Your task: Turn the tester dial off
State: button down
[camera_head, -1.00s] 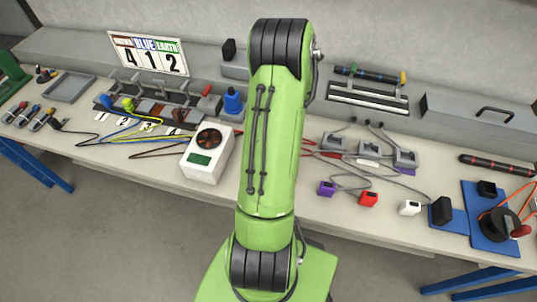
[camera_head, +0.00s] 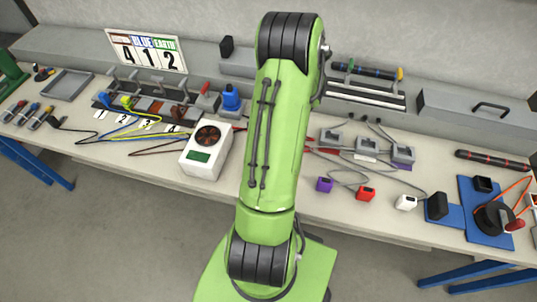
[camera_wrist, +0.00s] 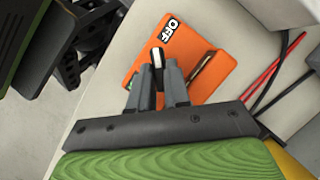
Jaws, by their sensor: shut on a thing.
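The tester is an orange box (camera_wrist: 205,67) in the wrist view, lying tilted in the picture on the pale bench. A white label reading OFF (camera_wrist: 168,30) is on its upper part. The dial (camera_wrist: 157,58), dark with a white mark, stands just below the label, and its mark lies roughly toward OFF. My gripper (camera_wrist: 158,78) is shut on the dial, with one grey finger on each side. The fingers hide the dial's lower part. In the head view my green arm hides both the tester and my gripper.
Red and black leads (camera_wrist: 272,70) run right of the tester. In the head view, a white box with a fan (camera_head: 207,150) stands left of my arm. Plugs with grey cables, including a red plug (camera_head: 365,194), lie to the right. The bench's front edge is largely clear.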

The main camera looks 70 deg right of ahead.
jog(key=c, duration=1.1)
grip_release()
jog(key=p+v, duration=0.4)
jog(key=v, duration=1.1)
jog(key=shift+r, duration=0.45)
jog(key=shift+w, duration=0.15)
